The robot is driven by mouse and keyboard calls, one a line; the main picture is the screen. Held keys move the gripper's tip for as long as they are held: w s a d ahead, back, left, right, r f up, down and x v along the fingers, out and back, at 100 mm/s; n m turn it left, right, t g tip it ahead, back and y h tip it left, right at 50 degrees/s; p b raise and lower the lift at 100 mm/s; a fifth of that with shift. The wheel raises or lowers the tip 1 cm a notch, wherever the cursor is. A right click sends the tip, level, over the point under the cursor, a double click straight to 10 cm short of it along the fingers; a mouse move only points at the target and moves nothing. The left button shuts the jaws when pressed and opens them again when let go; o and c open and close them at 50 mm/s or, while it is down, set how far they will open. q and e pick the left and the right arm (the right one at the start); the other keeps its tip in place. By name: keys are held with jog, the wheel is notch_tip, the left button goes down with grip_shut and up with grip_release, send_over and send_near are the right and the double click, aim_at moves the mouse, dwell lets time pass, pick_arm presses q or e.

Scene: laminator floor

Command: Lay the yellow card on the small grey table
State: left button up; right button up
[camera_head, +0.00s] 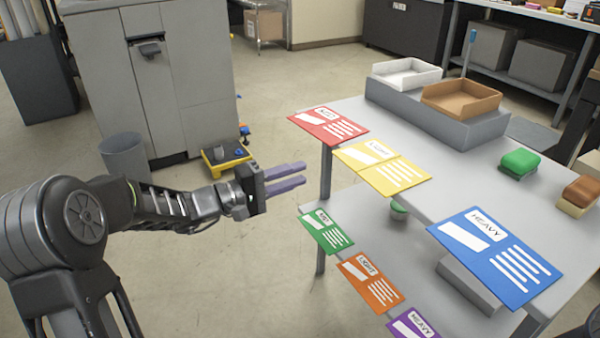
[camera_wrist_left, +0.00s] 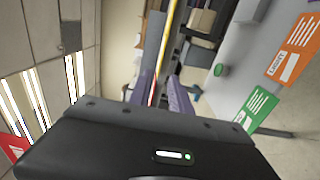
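The yellow card (camera_head: 383,167) lies flat on the top of a light grey two-level table (camera_head: 440,165), its near left part jutting past the edge. In the left wrist view the yellow card (camera_wrist_left: 166,45) shows edge-on as a thin strip in line with the gap between the fingers. My left gripper (camera_head: 303,174) is open and empty, its purple fingers pointing at the card and stopping short of it in the head view. The fingers also show in the left wrist view (camera_wrist_left: 160,90). I cannot tell whether this table is the small grey one. My right gripper is out of view.
A red card (camera_head: 328,126) and a blue card (camera_head: 497,256) flank the yellow one. Green (camera_head: 326,232), orange (camera_head: 370,283) and purple (camera_head: 415,326) cards jut from the lower shelf. White (camera_head: 405,74) and brown (camera_head: 461,98) trays stand behind. Floor left of the table is open.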

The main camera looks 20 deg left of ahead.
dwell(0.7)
pick_arm(q)
jog(key=s+d+f+g+y, duration=0.1)
jog(key=s+d+f+g, duration=0.35)
jog(key=f, duration=0.55)
jog(key=s+d+f+m+g+y, duration=0.1)
jog(key=s+d+f+g, duration=0.3)
jog(key=f, duration=0.6)
jog(key=s+d+f+g+y, duration=0.25)
jog(key=s+f, duration=0.35)
jog(key=f, duration=0.5)
jog(key=s+d+f+m+g+y, duration=0.1)
jog(key=s+d+f+m, duration=0.2)
jog(key=s+f, duration=0.4)
jog(key=s+d+f+m+g+y, duration=0.1)
jog(key=s+d+f+m+y, duration=0.1)
jog(key=s+d+f+m, duration=0.2)
jog(key=s+f, duration=0.3)
jog(key=s, duration=0.3)
jog(key=shift+s, duration=0.15)
